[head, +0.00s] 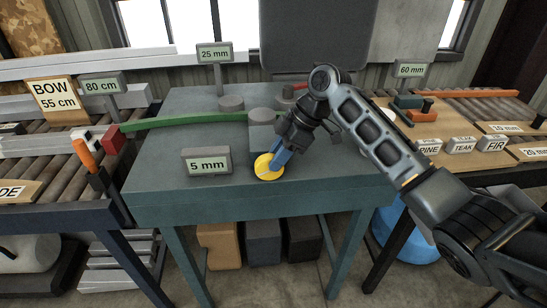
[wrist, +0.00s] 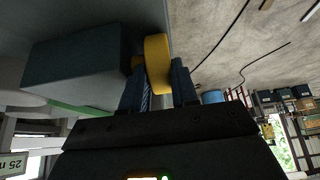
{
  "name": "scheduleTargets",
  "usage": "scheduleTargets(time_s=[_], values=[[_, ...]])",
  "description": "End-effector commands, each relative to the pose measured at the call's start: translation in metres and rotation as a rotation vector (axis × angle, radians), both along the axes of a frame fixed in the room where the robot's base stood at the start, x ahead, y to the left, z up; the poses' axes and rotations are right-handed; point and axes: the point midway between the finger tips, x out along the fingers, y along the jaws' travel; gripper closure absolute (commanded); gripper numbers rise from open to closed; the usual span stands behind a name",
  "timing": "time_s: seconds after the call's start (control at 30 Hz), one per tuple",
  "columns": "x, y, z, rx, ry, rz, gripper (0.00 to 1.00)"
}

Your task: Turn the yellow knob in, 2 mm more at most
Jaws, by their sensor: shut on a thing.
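The yellow knob (head: 268,168) is a round disc near the front edge of the green bench, to the right of the "5 mm" sign (head: 207,164). My gripper (head: 279,158) reaches down to it with its blue fingers and is shut on it. In the wrist view the knob (wrist: 158,62) stands between the two fingers (wrist: 160,85), beside a dark block (wrist: 85,62). The head view shows part of the knob's face covered by the fingers. No scale or mark on the knob is readable.
A green curved strip (head: 180,122) lies across the bench (head: 155,180) against round grey posts (head: 231,103). A "25 mm" sign (head: 215,53) stands behind. A roller table with a "BOW 55 cm" sign (head: 54,96) is at left. A wooden table with labelled blocks (head: 461,144) is at right.

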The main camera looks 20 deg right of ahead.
Motion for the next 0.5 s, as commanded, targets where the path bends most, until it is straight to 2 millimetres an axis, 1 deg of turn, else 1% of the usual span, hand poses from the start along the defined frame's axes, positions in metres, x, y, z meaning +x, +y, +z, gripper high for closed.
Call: scheduleTargets(time_s=[0.03, 0.3, 0.5], values=[[-0.0016, -0.0008, -0.0079, 0.045, -0.009, -0.004, 1.00], [-0.0032, -0.0060, -0.0134, 0.248, -0.076, 0.000, 1.00], [-0.0039, -0.0088, -0.0150, 0.348, -0.109, 0.001, 1.00]])
